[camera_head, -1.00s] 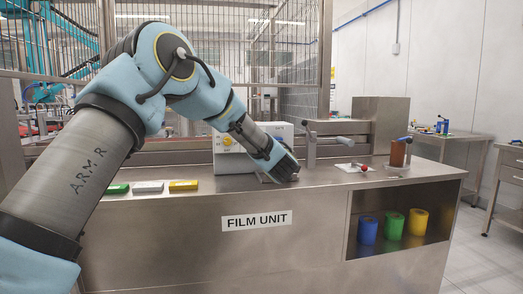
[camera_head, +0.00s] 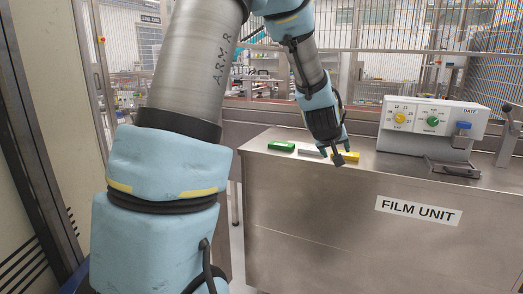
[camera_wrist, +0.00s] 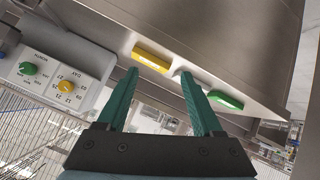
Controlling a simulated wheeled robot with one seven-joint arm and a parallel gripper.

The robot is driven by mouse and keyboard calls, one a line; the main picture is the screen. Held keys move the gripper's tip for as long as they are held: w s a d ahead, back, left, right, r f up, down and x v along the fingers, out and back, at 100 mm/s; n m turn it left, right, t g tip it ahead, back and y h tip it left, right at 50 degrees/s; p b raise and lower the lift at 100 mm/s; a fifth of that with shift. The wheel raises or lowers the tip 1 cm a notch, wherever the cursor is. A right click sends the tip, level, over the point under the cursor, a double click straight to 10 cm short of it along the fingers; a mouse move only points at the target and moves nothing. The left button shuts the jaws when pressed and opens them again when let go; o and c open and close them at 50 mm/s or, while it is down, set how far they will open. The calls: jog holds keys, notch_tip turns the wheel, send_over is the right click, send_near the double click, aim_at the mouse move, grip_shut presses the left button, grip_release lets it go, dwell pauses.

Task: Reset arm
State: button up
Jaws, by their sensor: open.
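My gripper (camera_head: 338,158) hangs at the end of my arm, beside the yellow block near the counter's left end. In the wrist view its two green fingers (camera_wrist: 160,76) are spread, with nothing between them. The steel counter (camera_head: 310,210) carries the label FILM UNIT. On it lie a green block (camera_head: 281,146), a grey block (camera_head: 308,150) and a yellow block (camera_head: 347,156) in a row. The wrist view shows the yellow block (camera_wrist: 151,56) and the green block (camera_wrist: 226,100); a finger mostly hides the grey one.
A white dial box (camera_head: 432,119) with a yellow and a green knob stands right of the blocks, a metal plate (camera_head: 453,167) in front of it. A wire fence (camera_head: 400,60) rises behind the counter. A pale wall panel (camera_head: 75,100) stands at left.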

jog(key=s+a+f+g+y+p, duration=0.1)
jog(key=s+a+f+g+y, duration=0.1)
jog(key=s+a, duration=0.8)
jog(key=s+a+f+g+y+p, duration=0.1)
jog(key=s+a+f+g+y, duration=0.2)
jog(key=s+a, duration=0.7)
jog(key=a+g, duration=0.2)
jog(key=a, duration=0.6)
jog(key=shift+s+a, duration=0.25)
jog(key=shift+a, duration=0.15)
jog(key=shift+f, duration=0.1)
